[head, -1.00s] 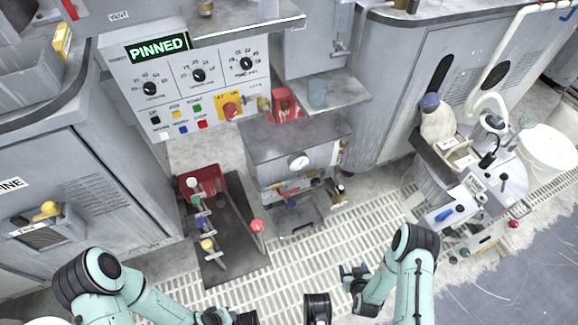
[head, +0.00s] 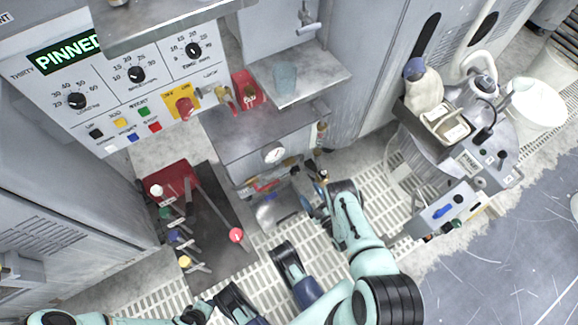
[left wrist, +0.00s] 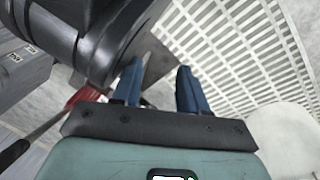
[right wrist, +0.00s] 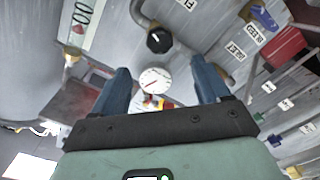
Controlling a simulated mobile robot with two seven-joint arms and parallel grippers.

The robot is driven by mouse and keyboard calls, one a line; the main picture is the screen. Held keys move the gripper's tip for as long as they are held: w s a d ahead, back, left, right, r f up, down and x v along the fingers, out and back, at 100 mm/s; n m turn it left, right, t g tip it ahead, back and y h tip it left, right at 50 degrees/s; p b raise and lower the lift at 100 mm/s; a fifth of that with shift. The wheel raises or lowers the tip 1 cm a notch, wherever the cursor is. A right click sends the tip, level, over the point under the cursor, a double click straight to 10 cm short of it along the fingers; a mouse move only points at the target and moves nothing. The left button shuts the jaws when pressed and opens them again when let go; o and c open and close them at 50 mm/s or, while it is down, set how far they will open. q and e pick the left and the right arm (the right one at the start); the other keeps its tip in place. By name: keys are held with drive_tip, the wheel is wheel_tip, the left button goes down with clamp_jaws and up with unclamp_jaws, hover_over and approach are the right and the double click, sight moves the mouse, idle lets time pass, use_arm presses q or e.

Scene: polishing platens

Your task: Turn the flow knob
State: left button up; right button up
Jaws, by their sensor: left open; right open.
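A round black knob (right wrist: 159,40), probably the flow knob, shows in the right wrist view beyond the white dial gauge (right wrist: 154,80). Its label is not readable, and I cannot pick it out in the head view. My right gripper (right wrist: 160,90) is open and empty, its blue fingers on either side of the gauge in that view, apart from the knob. In the head view my right gripper (head: 313,193) is low beside the grey gauge box (head: 240,140). My left gripper (left wrist: 160,90) is open and empty above the floor grating.
The control panel (head: 60,75) carries three dials and a red switch (head: 185,107). A dark tray (head: 215,210) with several coloured-topped handles stands left of my right gripper. A wheeled machine (head: 450,165) is at the right. A clear tube (right wrist: 82,20) shows in the right wrist view.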

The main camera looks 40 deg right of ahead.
sight(296, 173)
drive_tip(key=w+b, duration=0.1)
drive_tip(key=w, duration=0.2)
drive_tip(key=w+b, duration=0.1)
drive_tip(key=w, duration=0.3)
drive_tip(key=w+d+b, duration=0.1)
drive_tip(key=w, duration=0.3)
drive_tip(key=shift+d, duration=0.1)
use_arm(q)
drive_tip(key=s+a+f+g, duration=0.1)
drive_tip(key=s+f+g, duration=0.2)
drive_tip(key=s+f, duration=0.2)
drive_tip(key=shift+s+n+b, duration=0.3)
drive_tip(key=shift+s+b, duration=0.15)
drive_tip(key=shift+s, duration=1.1)
use_arm(e)
drive_tip(key=shift+w+d, duration=0.1)
drive_tip(key=shift+w, duration=0.7)
drive_tip(key=shift+c, duration=0.2)
drive_tip(key=c, duration=1)
